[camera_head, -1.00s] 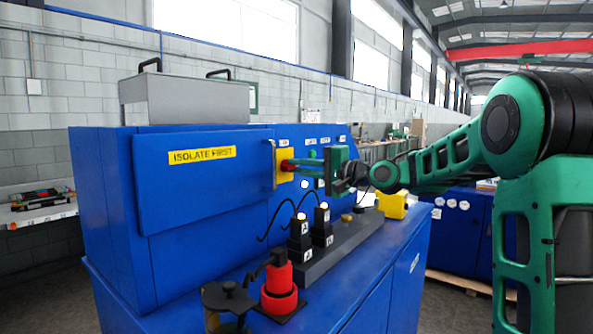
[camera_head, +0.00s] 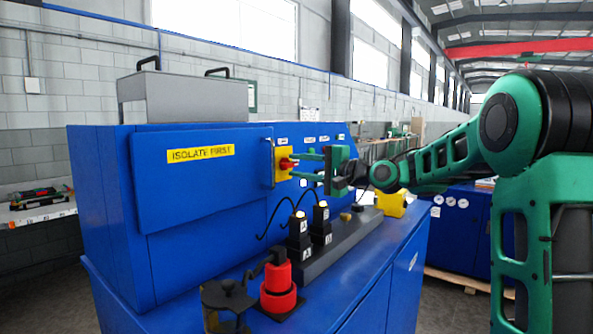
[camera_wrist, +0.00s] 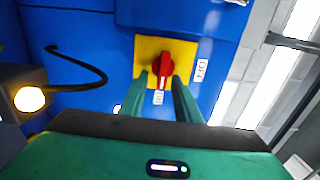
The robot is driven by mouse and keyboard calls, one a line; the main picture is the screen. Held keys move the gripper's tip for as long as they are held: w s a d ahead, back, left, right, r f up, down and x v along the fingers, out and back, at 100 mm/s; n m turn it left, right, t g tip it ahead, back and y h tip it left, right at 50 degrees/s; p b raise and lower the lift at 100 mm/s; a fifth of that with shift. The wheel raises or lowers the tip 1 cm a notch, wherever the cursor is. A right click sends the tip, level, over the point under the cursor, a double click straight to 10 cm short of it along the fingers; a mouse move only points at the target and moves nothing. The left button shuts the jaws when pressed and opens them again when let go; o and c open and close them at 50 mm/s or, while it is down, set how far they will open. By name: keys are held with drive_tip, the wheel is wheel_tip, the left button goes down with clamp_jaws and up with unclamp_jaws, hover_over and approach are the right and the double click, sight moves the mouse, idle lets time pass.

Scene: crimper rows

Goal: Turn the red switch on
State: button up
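The red switch (camera_head: 287,163) is a rotary knob on a yellow plate (camera_head: 282,176) on the front of the blue machine. In the wrist view the red switch (camera_wrist: 162,66) stands on its yellow plate (camera_wrist: 148,48), its handle roughly upright in the picture. Small white labels sit beside and below it. My gripper (camera_head: 299,163) is just to the right of the switch in the head view, its two green fingers apart. In the wrist view my gripper (camera_wrist: 161,80) is open, with one finger on each side of the knob; I cannot tell whether they touch it.
Two black blocks with lit lamps (camera_head: 300,229) stand on a dark rail (camera_head: 343,243) below my gripper. A red crimper-like tool (camera_head: 278,286) and a dark round part (camera_head: 228,297) are at the front. A vertical handle (camera_head: 272,160) is just left of the switch.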

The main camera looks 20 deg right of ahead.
drive_tip(key=v, duration=1)
drive_tip(key=shift+s+d, duration=0.2)
drive_tip(key=shift+s, duration=0.05)
